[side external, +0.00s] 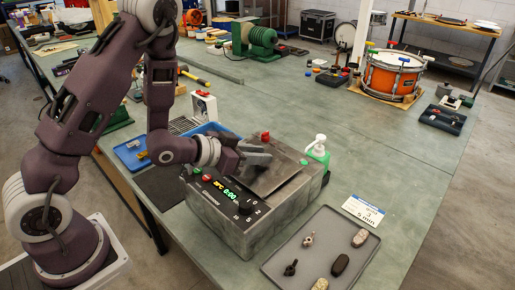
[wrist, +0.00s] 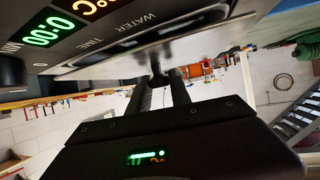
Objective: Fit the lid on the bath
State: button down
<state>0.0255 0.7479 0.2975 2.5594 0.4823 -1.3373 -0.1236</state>
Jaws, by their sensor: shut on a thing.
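The bath (side external: 252,220) is a grey metal box with a lit display and knobs on its front panel. The display also shows upside down in the wrist view (wrist: 45,28). The lid (side external: 278,177) is a grey metal plate at the bath's top; its underside contact is hidden, so I cannot tell whether it sits flush. My gripper (side external: 262,153) is over the lid, reaching in from the left. In the wrist view, my fingers (wrist: 162,90) come together on a small dark handle (wrist: 157,72) at the lid (wrist: 200,35).
A grey tray (side external: 330,235) with several small parts lies in front at right. A blue tray (side external: 133,152) is at left. The bench beyond is mostly clear; an orange drum (side external: 392,75) stands far back.

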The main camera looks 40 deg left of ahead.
jog(key=shift+f, duration=0.5)
dwell(0.4)
jog(key=c, duration=1.1)
grip_release()
notch_tip(320, 180, up, 10)
jog(key=shift+r, duration=0.1)
jog(key=s+a+r+n+g+y, duration=0.2)
jog(key=s+a+r+y, duration=0.2)
jog(key=s+r, duration=0.25)
jog(key=s+d+g, duration=0.2)
jog(key=s, duration=0.8)
jog(key=s+d+g+h, duration=0.1)
jog(key=s+d+g, duration=0.1)
jog(key=s, duration=0.9)
jog(key=shift+s+n+g, duration=0.2)
jog(key=shift+n+g, duration=0.1)
jog(key=shift+g, duration=0.1)
